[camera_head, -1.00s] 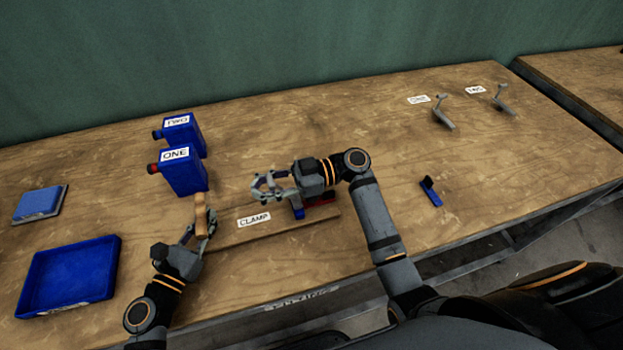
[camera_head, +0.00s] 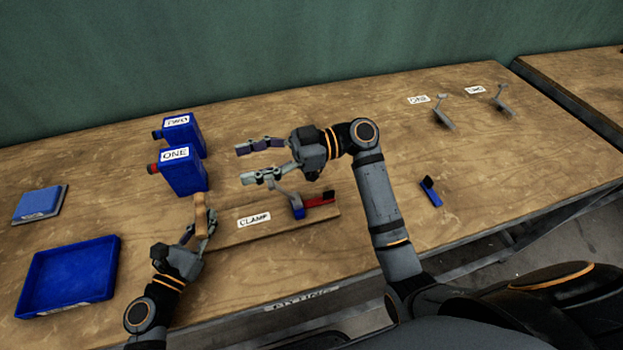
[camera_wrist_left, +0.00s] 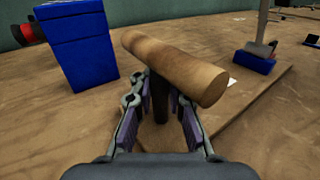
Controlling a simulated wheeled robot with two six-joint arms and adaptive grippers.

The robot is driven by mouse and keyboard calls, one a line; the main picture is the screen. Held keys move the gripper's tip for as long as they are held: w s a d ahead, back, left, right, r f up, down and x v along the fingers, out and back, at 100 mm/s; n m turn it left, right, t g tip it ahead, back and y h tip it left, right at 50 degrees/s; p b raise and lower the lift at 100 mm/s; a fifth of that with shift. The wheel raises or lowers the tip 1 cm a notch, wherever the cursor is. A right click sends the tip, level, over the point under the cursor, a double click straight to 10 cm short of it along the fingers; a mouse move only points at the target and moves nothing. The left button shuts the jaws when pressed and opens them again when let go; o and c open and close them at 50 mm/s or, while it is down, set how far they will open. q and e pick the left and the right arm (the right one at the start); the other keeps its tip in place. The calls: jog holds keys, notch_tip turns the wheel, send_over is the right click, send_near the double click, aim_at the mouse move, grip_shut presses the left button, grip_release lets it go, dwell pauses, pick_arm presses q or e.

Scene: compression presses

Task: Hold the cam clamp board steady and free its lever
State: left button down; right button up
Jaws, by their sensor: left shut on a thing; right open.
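The clamp board (camera_head: 290,228) is a flat wooden plank with a CLAMP label (camera_head: 253,219). A wooden crossbar handle (camera_head: 201,213) stands at its left end. My left gripper (camera_wrist_left: 162,103) is shut on the handle's post, just below the crossbar (camera_wrist_left: 175,65). Near the board's right end are a blue block (camera_head: 297,211), a red piece (camera_head: 320,199) and the grey lever (camera_head: 288,197), which slants up to the left. In the left wrist view the lever (camera_wrist_left: 262,25) rises from the blue block. My right gripper (camera_head: 243,164) is open and empty, above and behind the lever.
Blue canisters labelled ONE (camera_head: 183,173) and TWO (camera_head: 184,134) stand behind the handle. A blue tray (camera_head: 68,303) and a blue pad (camera_head: 38,203) lie at left. A small blue tool (camera_head: 431,192) lies right of my right forearm. Grey brackets (camera_head: 442,112) are at the back right.

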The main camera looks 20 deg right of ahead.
pick_arm(q)
jog(key=c, duration=1.2)
grip_release()
jog(key=shift+v, duration=3.8)
jog(key=shift+s+a, duration=0.1)
